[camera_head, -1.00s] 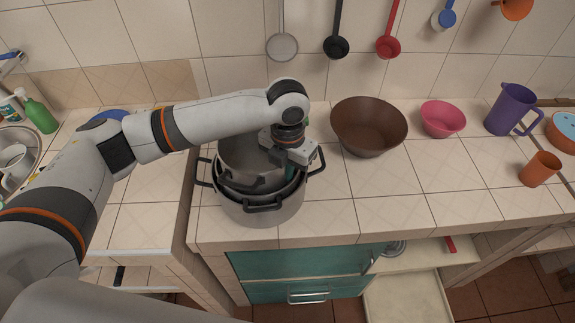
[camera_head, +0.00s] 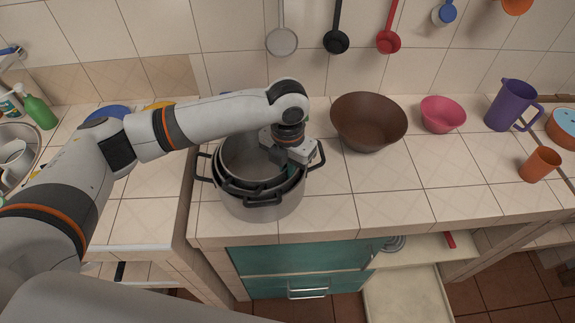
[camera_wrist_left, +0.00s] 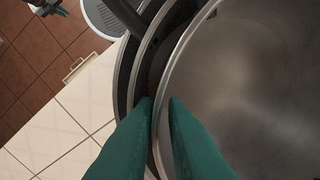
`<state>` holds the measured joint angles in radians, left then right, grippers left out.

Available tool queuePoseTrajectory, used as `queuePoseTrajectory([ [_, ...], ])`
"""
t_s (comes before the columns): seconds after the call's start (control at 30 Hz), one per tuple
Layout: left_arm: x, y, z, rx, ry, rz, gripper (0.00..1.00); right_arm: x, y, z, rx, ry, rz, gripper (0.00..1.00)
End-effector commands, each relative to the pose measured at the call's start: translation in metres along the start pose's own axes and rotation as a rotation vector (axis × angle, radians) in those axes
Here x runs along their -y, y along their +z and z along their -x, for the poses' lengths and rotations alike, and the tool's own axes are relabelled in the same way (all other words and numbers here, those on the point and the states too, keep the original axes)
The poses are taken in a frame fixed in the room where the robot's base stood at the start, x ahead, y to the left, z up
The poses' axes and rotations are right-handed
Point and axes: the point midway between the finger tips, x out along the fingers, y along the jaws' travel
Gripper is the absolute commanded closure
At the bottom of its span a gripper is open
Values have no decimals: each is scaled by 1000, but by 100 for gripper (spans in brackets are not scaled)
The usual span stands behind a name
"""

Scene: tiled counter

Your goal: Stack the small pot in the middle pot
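The small steel pot (camera_head: 250,158) sits inside the dark-rimmed middle pot (camera_head: 284,190), and both are within a large steel pot (camera_head: 262,208) on the counter. In the left wrist view, the small pot's interior (camera_wrist_left: 255,75) fills the right side, with the middle pot's rim (camera_wrist_left: 130,60) close outside it. My left gripper (camera_head: 284,172) is at the small pot's right rim. Its green fingers (camera_wrist_left: 161,100) lie close on either side of that rim, shut on it. My right gripper (camera_wrist_left: 46,8) shows tiny at the wrist view's top left; its opening is unclear.
A brown bowl (camera_head: 369,122) and pink bowl (camera_head: 442,114) stand to the right of the pots. Farther right are a purple jug (camera_head: 510,105) and orange cup (camera_head: 539,164). Ladles hang above. The counter in front of the brown bowl is clear.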

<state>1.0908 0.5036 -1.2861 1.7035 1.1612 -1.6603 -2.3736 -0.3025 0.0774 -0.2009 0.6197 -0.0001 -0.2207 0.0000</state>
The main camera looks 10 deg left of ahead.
Motion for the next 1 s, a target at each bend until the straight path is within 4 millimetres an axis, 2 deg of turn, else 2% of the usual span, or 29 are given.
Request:
queuePoseTrajectory([
  [0.23, 0, -1, 20, -5, 0, -2, 88, 2, 1, -4, 1, -3, 0, 88],
  [0.5, 0, -1, 80, -5, 0, -1, 88, 4, 0, -19, 2, -5, 0, 88],
  [0.7, 0, -1, 116, -3, 1, -1, 88, 4, 0, -25, 3, -5, 0, 88],
  [0.83, 0, -1, 128, -1, 1, 0, 88, 4, 0, -26, 3, -5, 0, 88],
  [1.0, 0, 0, 133, 0, 0, 0, 88, 4, 0, -26, 3, -5, 0, 88],
])
